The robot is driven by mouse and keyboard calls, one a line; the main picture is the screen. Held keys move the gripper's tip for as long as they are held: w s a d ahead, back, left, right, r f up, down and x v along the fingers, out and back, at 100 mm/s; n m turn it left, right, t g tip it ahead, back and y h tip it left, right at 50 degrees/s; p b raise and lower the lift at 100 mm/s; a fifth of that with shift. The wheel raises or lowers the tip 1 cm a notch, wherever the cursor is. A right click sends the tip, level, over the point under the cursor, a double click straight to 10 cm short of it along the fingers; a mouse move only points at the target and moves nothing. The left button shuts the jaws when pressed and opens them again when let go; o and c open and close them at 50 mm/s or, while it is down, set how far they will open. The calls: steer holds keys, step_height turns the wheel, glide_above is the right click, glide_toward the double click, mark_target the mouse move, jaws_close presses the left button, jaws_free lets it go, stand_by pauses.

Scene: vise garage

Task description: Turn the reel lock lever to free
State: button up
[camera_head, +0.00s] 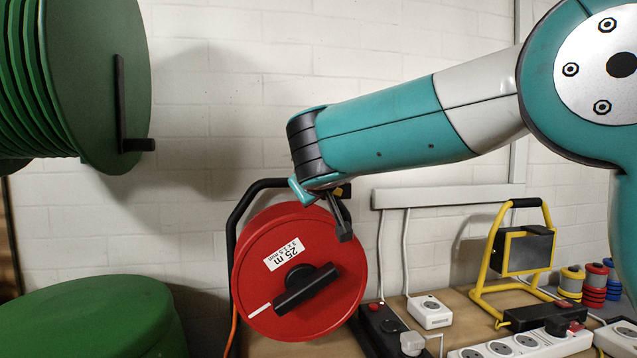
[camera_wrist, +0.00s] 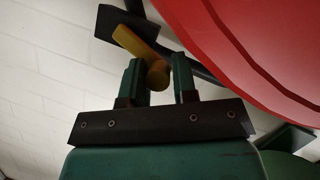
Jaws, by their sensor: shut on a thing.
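The red reel (camera_head: 340,285) stands upright, with a 25 m label and a black bar-shaped handle (camera_head: 305,288) on its face. I take the yellow grip for the lock lever. My gripper (camera_head: 328,190) is at the reel's top and largely hidden by my wrist. In the wrist view the fingers of my gripper (camera_wrist: 159,82) are shut on the yellow grip (camera_wrist: 147,50), with the red reel (camera_wrist: 260,45) close on the right.
A black tube frame (camera_head: 237,215) carries the reel. A large green drum (camera_head: 95,80) with a crank hangs at left, above another green round thing (camera_head: 90,315). Power strips (camera_head: 530,345), a white socket box (camera_head: 430,312) and a yellow-framed lamp (camera_head: 525,250) crowd the right of the bench.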

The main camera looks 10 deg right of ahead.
steer(key=shift+d+f, duration=0.15)
steer(key=shift+d, duration=0.05)
steer(key=o, duration=0.8)
steer(key=shift+w+d, duration=0.1)
steer(key=shift+w, duration=0.05)
steer(key=shift+o, duration=0.2)
steer(key=shift+s+a, duration=0.25)
steer(key=shift+a, duration=0.05)
steer(key=b+v, duration=0.1)
steer(key=v, duration=1.6)
steer(key=shift+d, duration=0.1)
